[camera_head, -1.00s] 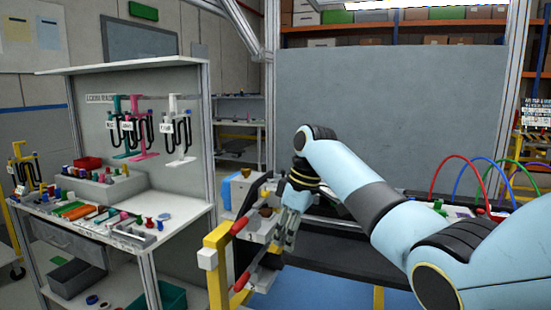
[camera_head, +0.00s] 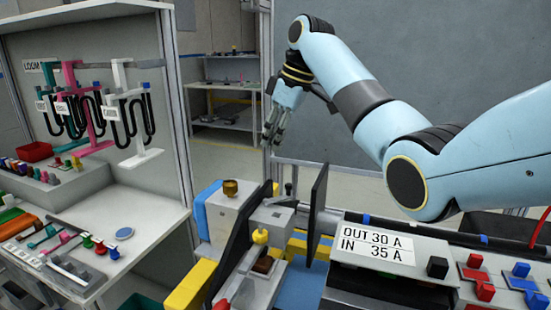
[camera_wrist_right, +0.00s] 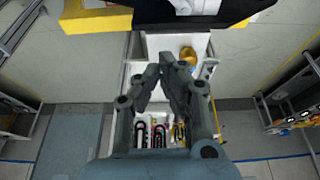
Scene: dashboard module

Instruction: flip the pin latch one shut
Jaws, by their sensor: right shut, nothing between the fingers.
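My right gripper (camera_head: 272,128) hangs from the blue arm in the head view, shut and empty, beyond and above the grey fixture (camera_head: 226,212). In the right wrist view the gripper (camera_wrist_right: 166,66) has its fingertips close together. The fixture carries a brass knob (camera_head: 230,187) on top. A yellow-tipped part (camera_head: 260,237) sits nearer on a grey block. I cannot tell which part is pin latch one, or its position. In the wrist view a yellow knob (camera_wrist_right: 188,54) lies just right of the fingertips, apparently below them. My left gripper is out of view.
A dark upright plate (camera_head: 319,212) stands right of the fixture. A panel marked OUT 30 A, IN 35 A (camera_head: 378,245) holds red, blue and black connectors. A shelf bench (camera_head: 150,205) with hanging looms stands left. Open floor lies behind the gripper.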

